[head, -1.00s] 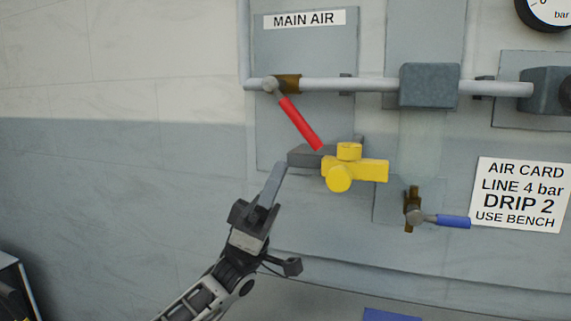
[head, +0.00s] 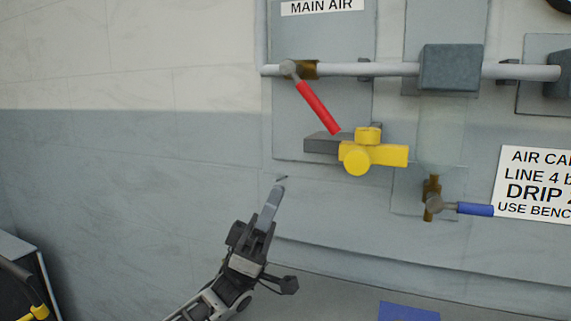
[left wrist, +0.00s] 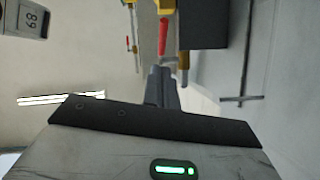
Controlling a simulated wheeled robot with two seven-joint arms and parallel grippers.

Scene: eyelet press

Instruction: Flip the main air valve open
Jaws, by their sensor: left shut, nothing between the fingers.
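The main air valve has a red handle (head: 318,106) on a grey pivot at the left of the pipe, under the MAIN AIR label (head: 322,6). The handle slants down to the right, and its tip is just above a grey block with a yellow fitting (head: 357,160). My left gripper (head: 279,183) is shut and empty, below and left of the handle and apart from it. In the left wrist view the shut fingers (left wrist: 161,84) point toward a red handle (left wrist: 163,37). My right gripper is not in view.
A pale pipe (head: 390,69) runs right through a grey box (head: 450,68). A smaller valve with a blue handle (head: 474,209) sits lower right, beside an air card (head: 535,183). The wall left of the panel is clear. A blue patch (head: 408,312) shows at the bottom.

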